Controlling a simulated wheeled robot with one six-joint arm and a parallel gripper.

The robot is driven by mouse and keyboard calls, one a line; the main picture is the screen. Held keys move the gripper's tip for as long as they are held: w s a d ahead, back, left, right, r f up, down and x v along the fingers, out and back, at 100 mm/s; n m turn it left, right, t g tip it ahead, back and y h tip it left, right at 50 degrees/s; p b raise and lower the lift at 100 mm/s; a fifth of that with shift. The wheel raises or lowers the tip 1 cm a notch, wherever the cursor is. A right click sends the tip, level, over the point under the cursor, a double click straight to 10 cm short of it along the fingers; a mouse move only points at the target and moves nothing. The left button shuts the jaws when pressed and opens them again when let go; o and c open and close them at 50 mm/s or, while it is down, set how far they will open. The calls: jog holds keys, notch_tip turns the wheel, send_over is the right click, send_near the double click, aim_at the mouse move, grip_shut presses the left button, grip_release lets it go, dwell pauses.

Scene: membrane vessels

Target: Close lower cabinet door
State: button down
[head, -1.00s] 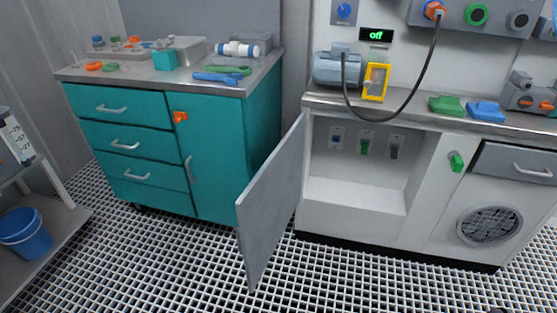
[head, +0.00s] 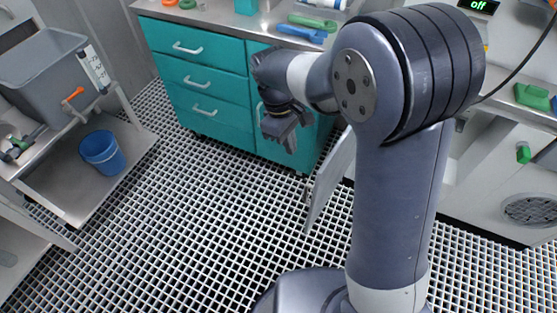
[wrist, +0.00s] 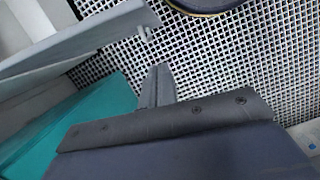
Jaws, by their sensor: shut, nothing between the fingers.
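The lower cabinet door (head: 333,180) is a grey panel standing open, swung out from the white cabinet (head: 480,155). My arm hides much of the door and the cabinet opening. In the wrist view the door (wrist: 75,42) fills the upper left, with a small handle or latch piece (wrist: 146,33) near its free edge. My gripper (head: 291,147) is shut and empty, pointing down on the left, outer side of the door. Its closed fingers (wrist: 158,70) show in the wrist view, apart from the door in that picture.
A teal drawer cabinet (head: 205,85) stands behind my gripper, to the left of the door. A steel cart with a blue bucket (head: 102,151) is at far left. The grid floor (head: 215,220) in front is clear.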

jog(key=s+d+f+b, duration=0.2)
jog(key=d+f, duration=0.3)
jog(key=f, duration=0.4)
jog(key=shift+s+f, duration=0.3)
jog(key=shift+s, duration=0.15)
jog(key=shift+d, duration=0.2)
